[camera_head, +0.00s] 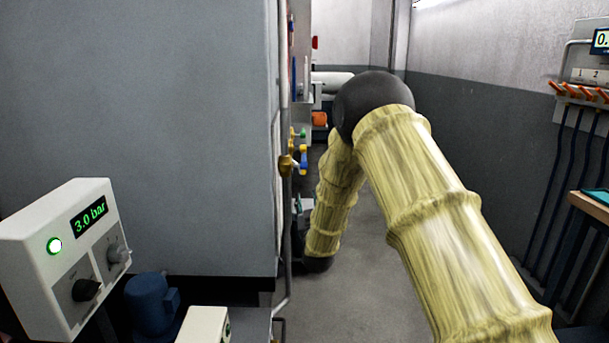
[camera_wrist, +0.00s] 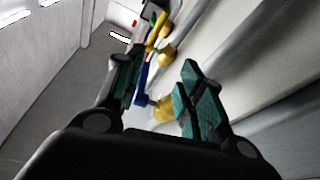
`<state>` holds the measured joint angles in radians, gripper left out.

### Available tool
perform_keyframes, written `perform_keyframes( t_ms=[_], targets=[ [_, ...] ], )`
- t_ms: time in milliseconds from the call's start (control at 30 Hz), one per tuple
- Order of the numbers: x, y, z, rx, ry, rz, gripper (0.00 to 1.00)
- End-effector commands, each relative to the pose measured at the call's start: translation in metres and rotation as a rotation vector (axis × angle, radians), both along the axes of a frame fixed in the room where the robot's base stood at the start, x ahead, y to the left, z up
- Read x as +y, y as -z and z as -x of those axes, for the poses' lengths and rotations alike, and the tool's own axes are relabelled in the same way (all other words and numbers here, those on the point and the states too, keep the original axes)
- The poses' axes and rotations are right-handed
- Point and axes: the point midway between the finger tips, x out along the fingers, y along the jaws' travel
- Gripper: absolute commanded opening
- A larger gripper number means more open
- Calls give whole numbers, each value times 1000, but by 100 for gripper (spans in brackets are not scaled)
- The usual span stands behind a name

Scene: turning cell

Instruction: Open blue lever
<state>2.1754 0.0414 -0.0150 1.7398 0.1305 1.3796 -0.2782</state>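The blue lever (camera_wrist: 141,84) is on a brass valve (camera_wrist: 163,108) on the side of the grey cabinet. In the wrist view it lies between the teal-padded fingers of my gripper (camera_wrist: 161,66), closer to the left finger. I cannot tell whether that finger touches it. The gripper is open, with a wide gap between the fingers. In the head view the blue lever (camera_head: 303,158) shows small beside the cabinet edge, and my gripper (camera_head: 302,206) is lower, partly hidden by my arm.
A yellow lever (camera_wrist: 157,30) on another brass valve is just beyond the blue one, with green and red parts behind. The large grey cabinet (camera_head: 150,120) stands left of my arm. A pressure box (camera_head: 65,255) reads 3.0 bar. The aisle floor (camera_head: 350,300) is clear.

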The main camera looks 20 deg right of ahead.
Motion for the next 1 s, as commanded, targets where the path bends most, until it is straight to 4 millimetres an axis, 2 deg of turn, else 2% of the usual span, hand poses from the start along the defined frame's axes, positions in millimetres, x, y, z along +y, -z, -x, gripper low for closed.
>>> perform_keyframes(
  t_ms=[33,100,200,367,800,1000],
  targets=[
    [-2,-17,-8,-53,7,10,38],
    [-4,-39,-14,-103,17,21,38],
    [-5,-56,-19,-140,23,28,38],
    [-7,-64,-30,-148,23,29,38],
    [-20,-89,-91,-146,23,30,38],
    [-23,-95,-110,-145,23,29,38]
  ],
)
